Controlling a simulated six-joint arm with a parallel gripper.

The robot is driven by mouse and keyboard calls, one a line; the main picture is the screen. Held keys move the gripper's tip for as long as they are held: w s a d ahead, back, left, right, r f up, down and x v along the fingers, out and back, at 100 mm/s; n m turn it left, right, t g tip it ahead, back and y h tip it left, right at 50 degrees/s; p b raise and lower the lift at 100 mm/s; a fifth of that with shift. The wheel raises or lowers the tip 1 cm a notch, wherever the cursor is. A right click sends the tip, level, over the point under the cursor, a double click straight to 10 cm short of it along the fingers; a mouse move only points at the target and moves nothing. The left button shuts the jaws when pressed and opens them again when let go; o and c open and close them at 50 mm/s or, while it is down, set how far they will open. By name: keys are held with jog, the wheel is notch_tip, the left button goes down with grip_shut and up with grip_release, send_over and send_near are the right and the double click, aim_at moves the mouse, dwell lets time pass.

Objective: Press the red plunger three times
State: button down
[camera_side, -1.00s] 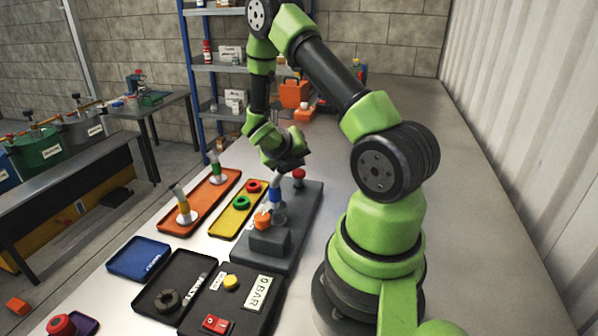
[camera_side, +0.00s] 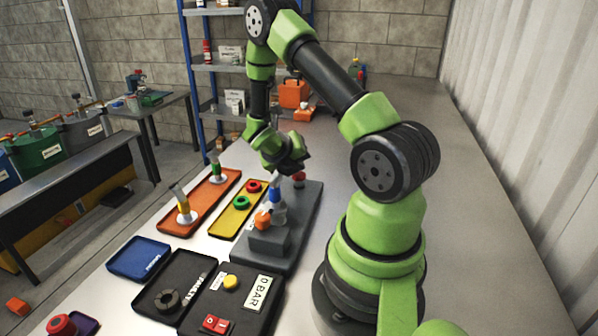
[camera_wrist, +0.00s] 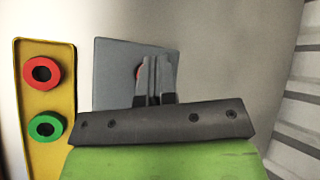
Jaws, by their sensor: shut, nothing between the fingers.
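The red plunger (camera_side: 299,181) stands at the far end of the grey block (camera_side: 308,208) on the bench. My gripper (camera_side: 298,170) is shut and empty, pointing down just above the plunger. In the side view the wrist hides the plunger's top, and I cannot tell whether the fingertips touch it. In the wrist view the shut fingers (camera_wrist: 154,64) cover most of the plunger, and only a red sliver (camera_wrist: 139,72) shows at their left.
The same block carries a blue-topped fitting (camera_side: 276,197) and an orange part (camera_side: 263,221). To its left are a yellow tray (camera_side: 228,223) with red and green rings and an orange tray (camera_side: 205,205). A black tray (camera_side: 262,315) with a yellow button lies nearer. The bench to the right is fairly clear.

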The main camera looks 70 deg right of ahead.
jog(key=shift+f, duration=0.85)
dwell(0.5)
jog(key=shift+r, duration=1.8)
jog(key=shift+r, duration=0.1)
jog(key=shift+r, duration=2.4)
notch_tip(320, 180, up, 4)
jog(key=shift+f, duration=0.1)
jog(key=shift+f, duration=0.1)
dwell(0.4)
